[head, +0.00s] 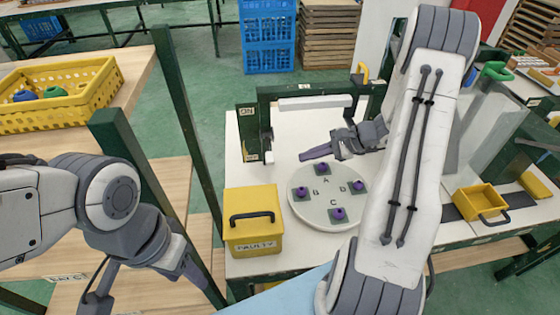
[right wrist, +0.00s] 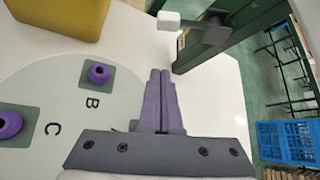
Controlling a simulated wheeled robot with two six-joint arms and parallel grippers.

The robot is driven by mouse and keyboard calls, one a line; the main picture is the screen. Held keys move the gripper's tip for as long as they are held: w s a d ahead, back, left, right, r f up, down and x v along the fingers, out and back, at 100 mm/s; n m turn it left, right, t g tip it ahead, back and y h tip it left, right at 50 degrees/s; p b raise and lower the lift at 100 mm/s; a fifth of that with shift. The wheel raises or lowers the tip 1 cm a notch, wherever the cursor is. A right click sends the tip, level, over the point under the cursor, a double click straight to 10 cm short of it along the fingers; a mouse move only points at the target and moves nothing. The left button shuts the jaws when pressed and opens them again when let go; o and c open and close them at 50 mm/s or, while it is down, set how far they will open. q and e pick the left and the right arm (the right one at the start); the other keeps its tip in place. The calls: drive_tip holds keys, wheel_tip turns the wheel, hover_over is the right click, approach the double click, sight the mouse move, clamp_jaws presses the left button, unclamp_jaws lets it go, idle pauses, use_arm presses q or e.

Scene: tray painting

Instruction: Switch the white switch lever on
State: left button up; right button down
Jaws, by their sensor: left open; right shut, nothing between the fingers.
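The white switch lever (head: 268,157) sits on the green frame post at the left of the turntable, down beside the lower label; an ON label (head: 249,111) is higher on the post. In the right wrist view its white knob (right wrist: 169,21) and grey arm stand beyond my fingertips, apart from them. My right gripper (head: 303,155) is shut and empty, its purple fingers pointing left toward the lever above the turntable's back edge. It also shows in the right wrist view (right wrist: 160,75). My left gripper (head: 205,285) hangs open at the lower left, far from the lever.
A round turntable (head: 325,222) carries several purple pieces on pads marked A to D. A yellow box (head: 252,240) with a black handle stands in front of the lever. The green frame with a white bar (head: 315,103) spans the back. White table is bare around the lever.

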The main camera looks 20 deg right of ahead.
sight(268, 150)
drive_tip(key=shift+a, duration=0.1)
drive_tip(key=p+x, duration=0.1)
drive_tip(key=x, duration=0.9)
drive_tip(key=shift+a+f, duration=0.1)
drive_tip(key=shift+a, duration=0.05)
drive_tip(key=r, duration=0.1)
drive_tip(key=s+r+p, duration=0.1)
drive_tip(key=r, duration=0.1)
drive_tip(key=shift+s, duration=0.1)
drive_tip(key=shift+s+r+p, duration=0.25)
drive_tip(key=shift+r+p, duration=0.1)
drive_tip(key=shift+r, duration=0.05)
